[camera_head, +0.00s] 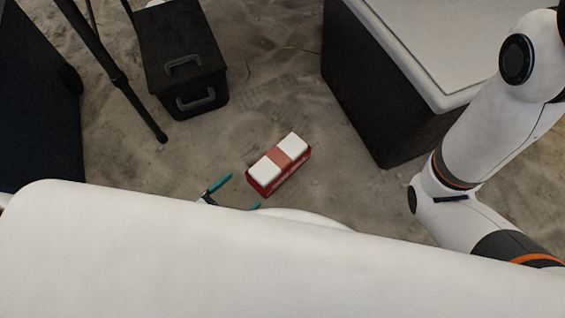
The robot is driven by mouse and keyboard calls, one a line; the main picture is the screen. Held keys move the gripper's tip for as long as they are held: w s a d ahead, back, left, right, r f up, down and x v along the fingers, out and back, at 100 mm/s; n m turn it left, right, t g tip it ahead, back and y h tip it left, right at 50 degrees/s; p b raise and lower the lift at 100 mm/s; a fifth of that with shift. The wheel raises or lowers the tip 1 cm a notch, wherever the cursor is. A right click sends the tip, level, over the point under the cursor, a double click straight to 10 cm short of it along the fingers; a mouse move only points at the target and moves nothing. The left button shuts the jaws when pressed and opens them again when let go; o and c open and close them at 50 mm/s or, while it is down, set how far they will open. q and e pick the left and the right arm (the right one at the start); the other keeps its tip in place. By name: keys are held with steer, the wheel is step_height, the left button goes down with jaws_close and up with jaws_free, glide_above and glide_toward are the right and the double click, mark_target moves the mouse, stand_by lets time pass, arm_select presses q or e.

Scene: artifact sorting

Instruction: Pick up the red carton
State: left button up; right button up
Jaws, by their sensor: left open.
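The red carton (283,157) is a small box with red sides, a white top and a red band across the middle. It lies on the sandy ground near the centre of the head view, set at a slant. My left gripper (234,196) shows only by its teal fingertips, just left of and below the carton. The fingertips are apart, with nothing seen between them; the rest of the gripper is hidden behind my white arm. I cannot tell whether a finger touches the carton. My right gripper is out of view.
A black toolbox (181,55) with grey handles stands at the upper left, beside a dark tripod leg (113,75). A large dark case with a pale lid (425,35) stands at the upper right. Bare sand (280,90) lies between them, around the carton.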

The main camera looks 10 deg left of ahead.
mark_target(253, 181)
arm_select(q)
steer(key=b+x, duration=0.2)
steer(key=x, duration=0.2)
steer(key=shift+w+d+f, duration=0.15)
steer(key=shift+w+d, duration=0.05)
steer(key=shift+w, duration=0.05)
steer(key=shift+w+d+b, duration=0.3)
steer(key=shift+w+b, duration=0.05)
steer(key=shift+w, duration=0.15)
steer(key=b+x, duration=0.4)
steer(key=shift+s+d+f, duration=0.1)
steer(key=shift+s+d, duration=0.05)
steer(key=shift+d, duration=0.05)
steer(key=shift+w+d, duration=0.3)
steer(key=shift+w, duration=0.15)
steer(key=shift+r, duration=0.25)
steer(key=shift+c, duration=0.6)
steer(key=c, duration=1)
